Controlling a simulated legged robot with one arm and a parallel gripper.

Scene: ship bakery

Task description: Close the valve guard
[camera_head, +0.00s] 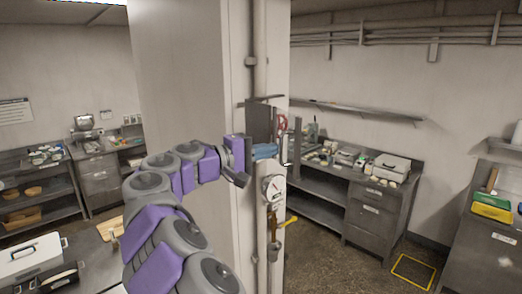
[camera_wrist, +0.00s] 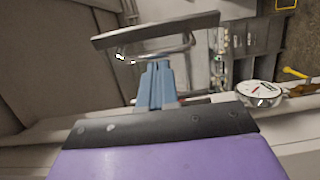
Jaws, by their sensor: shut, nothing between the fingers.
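The valve guard (camera_head: 261,121) is a dark grey plate on the pipe at the pale column, with a flat top edge. The red valve wheel (camera_head: 282,124) shows at its right, partly hidden by it. My gripper (camera_head: 266,151), with blue fingers, is shut and empty just below the guard's lower part. In the wrist view the blue fingers (camera_wrist: 157,72) are together and point at a curved metal bar (camera_wrist: 175,53) under a long grey plate (camera_wrist: 155,30). Whether the fingertips touch the bar I cannot tell.
A round gauge (camera_head: 273,188) and a yellow lever (camera_head: 291,221) sit on the pipe below my gripper. The column (camera_head: 190,90) stands close behind my arm. Counters with items (camera_head: 375,195) line the right wall. Open floor (camera_head: 330,255) lies right of the column.

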